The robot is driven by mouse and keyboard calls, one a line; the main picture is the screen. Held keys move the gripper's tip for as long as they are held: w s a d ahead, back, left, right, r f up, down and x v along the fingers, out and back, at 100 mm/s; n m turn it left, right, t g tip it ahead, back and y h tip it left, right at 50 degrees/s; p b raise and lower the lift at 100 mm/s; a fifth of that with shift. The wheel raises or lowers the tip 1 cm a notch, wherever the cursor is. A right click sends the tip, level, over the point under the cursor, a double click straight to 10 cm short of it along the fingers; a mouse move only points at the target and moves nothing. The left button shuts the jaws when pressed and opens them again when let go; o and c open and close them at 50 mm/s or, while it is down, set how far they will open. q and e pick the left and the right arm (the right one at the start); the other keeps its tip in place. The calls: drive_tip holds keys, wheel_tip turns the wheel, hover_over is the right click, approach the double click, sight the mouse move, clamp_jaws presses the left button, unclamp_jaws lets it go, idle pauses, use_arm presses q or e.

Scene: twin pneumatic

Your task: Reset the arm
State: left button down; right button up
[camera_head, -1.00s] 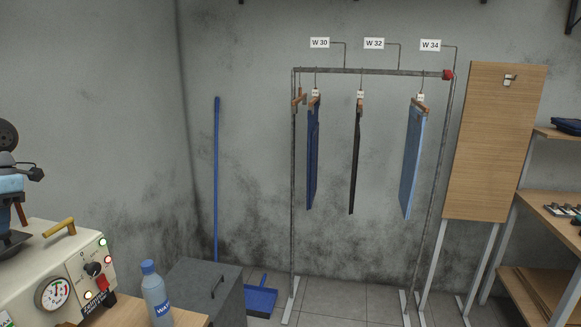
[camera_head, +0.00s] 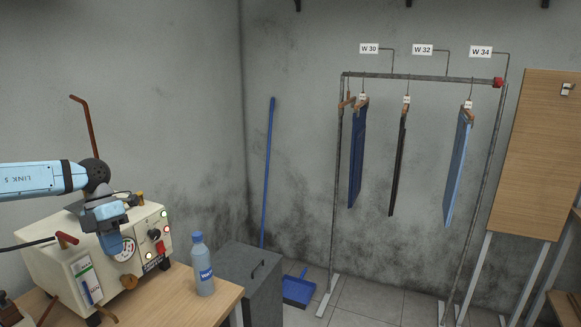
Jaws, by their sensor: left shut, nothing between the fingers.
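My left arm (camera_head: 38,180), light blue and marked LINK 5, reaches in from the left edge. My left gripper (camera_head: 113,246) hangs at its end, pointing down, in front of a cream control box. It is shut with nothing visible in it. Its outline partly covers the box and part of the round gauge (camera_head: 128,247); I cannot tell whether it touches the box. My right gripper is not in view.
The cream box (camera_head: 50,262) stands on a wooden table (camera_head: 218,304) beside a water bottle (camera_head: 203,268). A grey bin (camera_head: 237,262) and blue dustpan (camera_head: 297,289) are beyond. Trousers hang on a rack (camera_head: 420,77) at the right. Open floor lies below it.

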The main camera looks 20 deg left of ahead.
use_arm(q)
drive_tip(key=d+f+n+t+h+p, duration=0.2)
drive_tip(key=d+f+n+t+h, duration=0.3)
drive_tip(key=d+f, duration=0.45)
drive_tip(key=d+f+n+t+h+p, duration=0.35)
drive_tip(key=d+f+n+t, duration=0.25)
drive_tip(key=d, duration=0.6)
drive_tip(key=s+d+f+n+y+p, duration=0.1)
drive_tip(key=s+d+f+n+y, duration=0.2)
drive_tip(key=d+n, duration=0.3)
drive_tip(key=s+d+f+n+t+y+p, duration=0.1)
drive_tip(key=s+d+f+n+y+p, duration=0.1)
drive_tip(key=d+n, duration=0.5)
drive_tip(key=s+d+f+n+y+p, duration=0.1)
drive_tip(key=s+d+f+n+y, duration=0.3)
drive_tip(key=s+d+f+n, duration=0.1)
drive_tip(key=s+d+n, duration=0.1)
drive_tip(key=d+n, duration=0.1)
drive_tip(key=n, duration=0.1)
drive_tip(key=shift+s+d+t+y, duration=0.2)
drive_tip(key=shift+s+t+y, duration=0.1)
drive_tip(key=shift+s+y, duration=0.05)
drive_tip(key=shift+a, duration=0.1)
